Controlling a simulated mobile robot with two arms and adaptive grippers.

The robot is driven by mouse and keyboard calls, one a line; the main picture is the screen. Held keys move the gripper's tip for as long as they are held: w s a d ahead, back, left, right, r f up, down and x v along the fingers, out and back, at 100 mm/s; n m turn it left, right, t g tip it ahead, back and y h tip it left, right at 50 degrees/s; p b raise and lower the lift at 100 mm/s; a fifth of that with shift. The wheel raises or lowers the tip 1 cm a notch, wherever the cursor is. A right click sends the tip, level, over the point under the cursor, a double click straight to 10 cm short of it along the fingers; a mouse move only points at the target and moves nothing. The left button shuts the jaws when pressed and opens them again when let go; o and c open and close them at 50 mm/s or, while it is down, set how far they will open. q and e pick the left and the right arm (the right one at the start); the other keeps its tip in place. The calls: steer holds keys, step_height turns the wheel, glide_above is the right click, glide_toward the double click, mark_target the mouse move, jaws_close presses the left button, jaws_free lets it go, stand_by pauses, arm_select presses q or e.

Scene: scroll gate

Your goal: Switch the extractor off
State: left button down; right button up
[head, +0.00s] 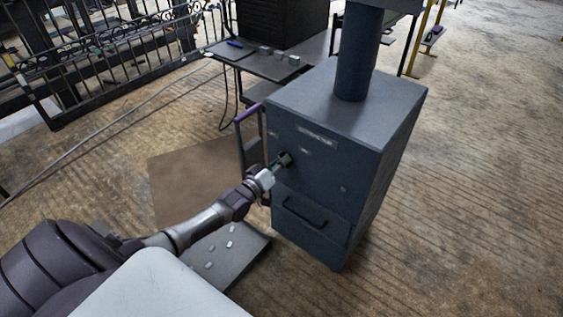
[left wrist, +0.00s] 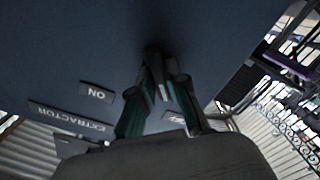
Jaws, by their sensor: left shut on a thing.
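The extractor (head: 370,135) is a blue-grey metal cabinet with a round duct (head: 357,55) rising from its top. Its front carries a pale name label (head: 317,135), which reads EXTRACTOR upside down in the left wrist view (left wrist: 72,119). A small ON label (left wrist: 97,92) sits near it. Another small label (left wrist: 176,116) is partly behind my fingers and I cannot read it. My left gripper (head: 282,161) is at the upper left of the front, its fingers (left wrist: 160,80) shut on a small dark switch (left wrist: 153,50). The switch is mostly hidden, so its setting is unclear. My right gripper is out of view.
A drawer with a black handle (head: 304,213) is below the switch. A dark bench (head: 265,65) with small blocks stands behind. A grey plate (head: 240,250) with small pale pieces and a brown sheet (head: 190,175) lie on the floor. Floor to the right is clear.

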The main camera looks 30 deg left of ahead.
arm_select(q)
steer(key=c, duration=1.2)
jaws_free()
steer(key=s, duration=0.8)
steer(key=s+a, duration=0.1)
steer(key=s, duration=0.3)
